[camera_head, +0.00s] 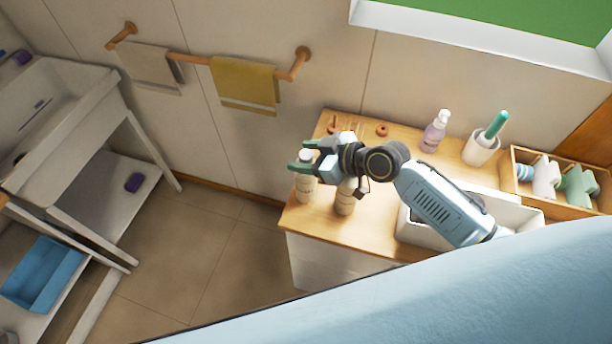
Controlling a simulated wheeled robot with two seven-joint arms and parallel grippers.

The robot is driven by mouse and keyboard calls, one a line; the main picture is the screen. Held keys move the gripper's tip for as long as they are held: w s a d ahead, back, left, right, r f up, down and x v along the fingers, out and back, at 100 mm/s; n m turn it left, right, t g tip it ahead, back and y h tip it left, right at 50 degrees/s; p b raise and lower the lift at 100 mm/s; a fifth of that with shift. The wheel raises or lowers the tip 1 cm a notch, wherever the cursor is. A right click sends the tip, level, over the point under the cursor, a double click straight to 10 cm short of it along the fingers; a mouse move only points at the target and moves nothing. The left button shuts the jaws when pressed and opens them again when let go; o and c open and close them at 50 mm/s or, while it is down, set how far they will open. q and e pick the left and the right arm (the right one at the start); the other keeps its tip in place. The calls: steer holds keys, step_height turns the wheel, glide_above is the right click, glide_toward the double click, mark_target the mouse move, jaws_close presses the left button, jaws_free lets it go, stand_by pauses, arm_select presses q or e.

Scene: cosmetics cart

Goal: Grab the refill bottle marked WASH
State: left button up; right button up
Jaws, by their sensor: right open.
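I cannot read a label on either, so I cannot tell which is marked WASH. My right gripper is open, pointing left, and I see nothing held in it. My left gripper is not in view.
A towel rail (190,58) hangs behind. Floor is clear left of the counter.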

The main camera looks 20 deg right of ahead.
jaws_close()
stand_by(0.4)
steer(key=shift+r, duration=0.1)
